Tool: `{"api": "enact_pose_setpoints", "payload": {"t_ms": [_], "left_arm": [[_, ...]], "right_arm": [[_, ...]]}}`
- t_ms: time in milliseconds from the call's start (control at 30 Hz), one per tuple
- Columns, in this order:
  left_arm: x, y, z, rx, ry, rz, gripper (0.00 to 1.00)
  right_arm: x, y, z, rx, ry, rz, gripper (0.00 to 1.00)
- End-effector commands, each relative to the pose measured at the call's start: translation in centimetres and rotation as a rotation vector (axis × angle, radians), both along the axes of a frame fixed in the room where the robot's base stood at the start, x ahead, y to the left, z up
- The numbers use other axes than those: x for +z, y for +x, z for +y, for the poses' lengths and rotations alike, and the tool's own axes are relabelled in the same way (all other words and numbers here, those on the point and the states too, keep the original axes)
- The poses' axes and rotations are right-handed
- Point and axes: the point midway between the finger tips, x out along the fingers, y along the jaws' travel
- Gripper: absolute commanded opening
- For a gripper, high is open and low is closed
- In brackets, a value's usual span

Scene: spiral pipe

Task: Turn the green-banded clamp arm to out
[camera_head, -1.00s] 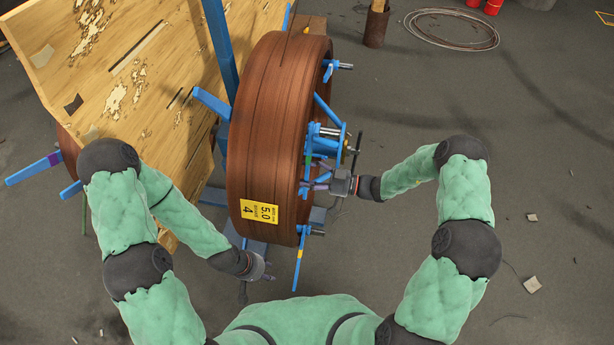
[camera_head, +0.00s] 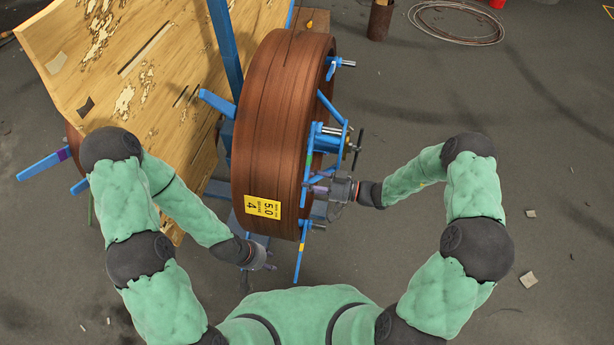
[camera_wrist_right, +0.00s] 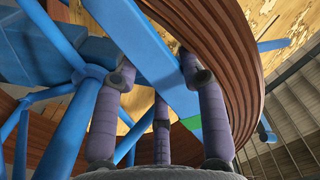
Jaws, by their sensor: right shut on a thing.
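My right gripper is shut on this arm. My left gripper (camera_head: 268,261) is low, left of the coil's bottom and apart from the clamp arm; its finger opening is too small to judge.
A yellow-banded blue arm (camera_head: 300,248) hangs below the coil. Another blue arm with a silver rod (camera_head: 341,62) is at its top. A threaded hub with a handle (camera_head: 330,132) sticks out near the middle. A wooden panel (camera_head: 110,60) stands left. The floor on the right is mostly clear.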

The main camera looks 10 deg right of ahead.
Motion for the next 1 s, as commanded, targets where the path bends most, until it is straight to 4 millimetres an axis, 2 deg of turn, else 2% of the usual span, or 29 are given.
{"api": "enact_pose_setpoints", "payload": {"t_ms": [167, 200, 267, 300, 767, 1000], "left_arm": [[0.0, 0.0, 0.0, 0.000, 0.000, 0.001, 0.40], [0.0, 0.0, 0.0, 0.000, 0.000, 0.001, 0.40], [0.0, 0.0, 0.0, 0.000, 0.000, 0.001, 0.40], [0.0, 0.0, 0.0, 0.000, 0.000, 0.001, 0.40], [0.0, 0.0, 0.0, 0.000, 0.000, 0.000, 0.40], [0.0, 0.0, 0.0, 0.000, 0.000, 0.000, 0.40]], "right_arm": [[0.4, -0.3, 0.3, 0.013, 0.012, -0.006, 0.00], [0.4, -0.3, 0.3, 0.013, 0.012, -0.006, 0.45], [0.5, -0.4, 0.3, 0.013, 0.012, -0.007, 0.62], [0.5, -0.4, 0.3, 0.014, 0.013, -0.006, 0.66], [0.4, -0.5, 0.0, 0.013, 0.013, -0.004, 0.66], [0.3, -1.1, -2.8, 0.005, 0.012, -0.002, 0.66]]}}
